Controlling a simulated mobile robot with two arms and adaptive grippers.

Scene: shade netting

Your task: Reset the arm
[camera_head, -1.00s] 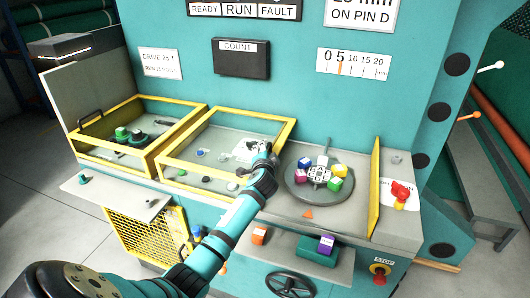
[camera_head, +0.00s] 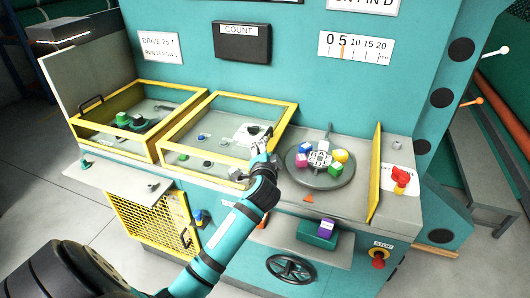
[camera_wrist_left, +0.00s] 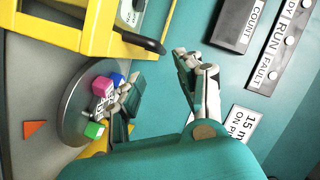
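My left arm comes in from the lower left in the head view. Its gripper (camera_head: 258,142) is in the air by the right front corner of the middle yellow-framed tray (camera_head: 222,160), left of the round grey turntable (camera_head: 320,181). In the left wrist view the two fingers (camera_wrist_left: 157,92) stand apart with nothing between them. The turntable also shows there (camera_wrist_left: 75,120), behind the left finger, with a magenta cube (camera_wrist_left: 102,86) and a green cube (camera_wrist_left: 93,130) on it. My right gripper is in neither view.
A second yellow-framed tray (camera_head: 93,140) is at left. A purple block (camera_head: 326,229) rests on a green box (camera_head: 315,239) below.

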